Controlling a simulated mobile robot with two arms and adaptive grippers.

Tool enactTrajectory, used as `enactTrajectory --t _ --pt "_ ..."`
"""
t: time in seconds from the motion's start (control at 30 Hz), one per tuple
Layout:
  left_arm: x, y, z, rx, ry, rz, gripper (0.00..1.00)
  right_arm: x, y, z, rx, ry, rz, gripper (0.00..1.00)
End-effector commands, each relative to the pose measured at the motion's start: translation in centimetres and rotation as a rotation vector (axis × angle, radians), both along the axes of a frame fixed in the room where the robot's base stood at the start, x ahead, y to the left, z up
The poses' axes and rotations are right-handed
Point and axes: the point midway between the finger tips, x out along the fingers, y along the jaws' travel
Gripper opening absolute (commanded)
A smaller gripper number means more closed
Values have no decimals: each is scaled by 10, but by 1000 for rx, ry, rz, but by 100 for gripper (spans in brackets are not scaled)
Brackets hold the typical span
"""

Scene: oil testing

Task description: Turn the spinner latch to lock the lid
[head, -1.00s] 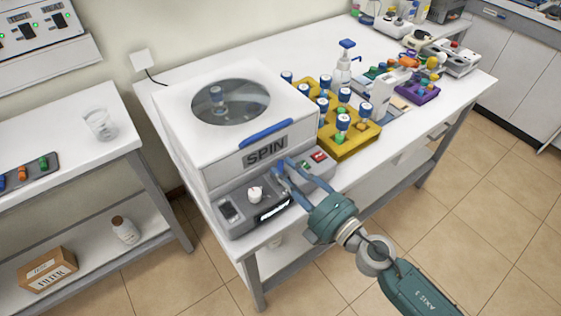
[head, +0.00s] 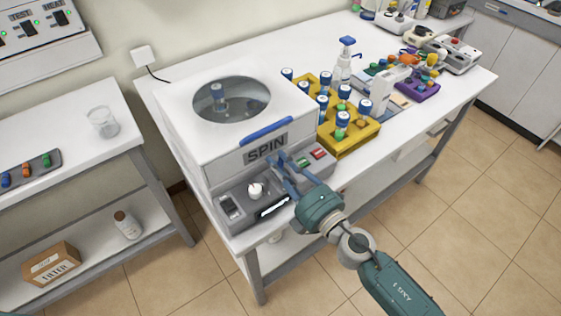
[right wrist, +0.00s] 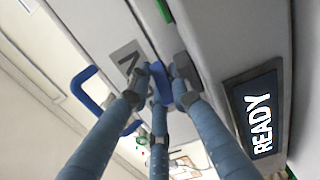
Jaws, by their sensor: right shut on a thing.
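The white spinner (head: 230,135) stands on the bench, its lid down with a round window (head: 232,98) and a blue handle (head: 267,130). My right gripper (head: 283,162) is at the spinner's front, just below the SPIN label (head: 266,148). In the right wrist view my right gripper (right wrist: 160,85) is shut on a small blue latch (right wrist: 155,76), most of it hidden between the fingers. The latch's exact angle is hard to tell. The lid's blue handle shows in the wrist view (right wrist: 88,88), apart from the fingers. My left gripper is not in view.
The spinner's control panel has a white knob (head: 256,191), and its lit display (right wrist: 261,120) reads READY. A yellow rack (head: 352,141) with blue-capped vials stands close on the right. A glass beaker (head: 102,122) stands on the left table. The floor in front is clear.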

Motion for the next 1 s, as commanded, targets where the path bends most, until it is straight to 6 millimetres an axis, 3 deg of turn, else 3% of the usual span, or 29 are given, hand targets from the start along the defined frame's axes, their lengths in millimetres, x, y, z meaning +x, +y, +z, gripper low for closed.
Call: enactTrajectory --t 0.03,0.1,0.4,0.83,0.87,1.0 --pt "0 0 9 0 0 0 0 -2 2 4 11 9 -52 0" --pt "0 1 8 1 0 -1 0 -2 3 1 12 10 -134 0" --pt "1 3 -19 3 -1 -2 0 0 1 -3 7 6 -383 0" --pt "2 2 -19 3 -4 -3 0 0 0 0 1 6 -420 0" --pt "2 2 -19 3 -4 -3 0 0 -1 0 1 6 -419 26" --pt "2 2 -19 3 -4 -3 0 0 -1 0 0 5 -419 29"
